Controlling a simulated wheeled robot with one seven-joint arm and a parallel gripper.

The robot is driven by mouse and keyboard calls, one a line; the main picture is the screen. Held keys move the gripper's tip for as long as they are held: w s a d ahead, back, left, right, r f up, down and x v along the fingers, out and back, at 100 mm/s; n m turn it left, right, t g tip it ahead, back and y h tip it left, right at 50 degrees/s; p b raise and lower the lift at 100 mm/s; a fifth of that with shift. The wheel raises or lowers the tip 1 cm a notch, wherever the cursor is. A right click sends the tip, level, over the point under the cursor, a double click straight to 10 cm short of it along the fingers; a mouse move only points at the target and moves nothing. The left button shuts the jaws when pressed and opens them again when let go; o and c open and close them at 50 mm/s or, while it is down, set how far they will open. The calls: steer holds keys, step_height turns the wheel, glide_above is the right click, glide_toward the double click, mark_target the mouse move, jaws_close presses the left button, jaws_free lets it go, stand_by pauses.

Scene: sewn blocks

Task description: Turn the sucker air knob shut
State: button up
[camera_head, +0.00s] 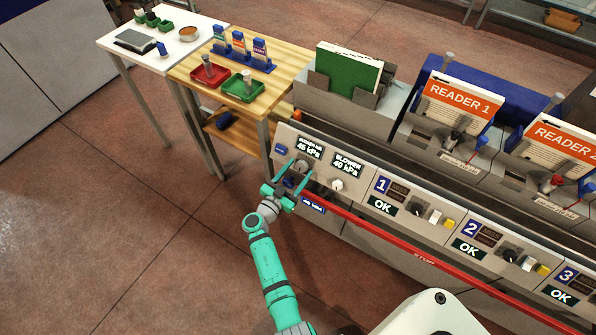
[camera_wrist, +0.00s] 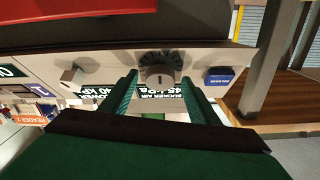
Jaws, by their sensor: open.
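The sucker air knob (camera_head: 301,166) is a round grey dial on the left end of the machine's sloped panel, below a display that reads about 45 kPa. In the wrist view the knob (camera_wrist: 160,75) shows upside down, with a dark scale around it. My gripper (camera_head: 296,173) is open in front of the panel, its two green fingers pointing at the knob. In the wrist view the fingers of my gripper (camera_wrist: 158,88) stand on either side of the knob, with a gap on each side. I cannot tell how deep the fingertips reach.
The blower knob (camera_head: 337,185) sits right of the sucker air knob, below its 40 kPa display. A red STOP bar (camera_head: 400,243) runs along the front below the panel. A wooden table (camera_head: 262,99) with trays stands at the left.

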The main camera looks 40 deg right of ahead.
steer(key=shift+d, duration=0.25)
steer(key=shift+w, duration=0.1)
steer(key=c, duration=1)
steer(key=shift+c, duration=0.2)
steer(key=shift+n+t, duration=0.3)
steer(key=shift+n, duration=0.1)
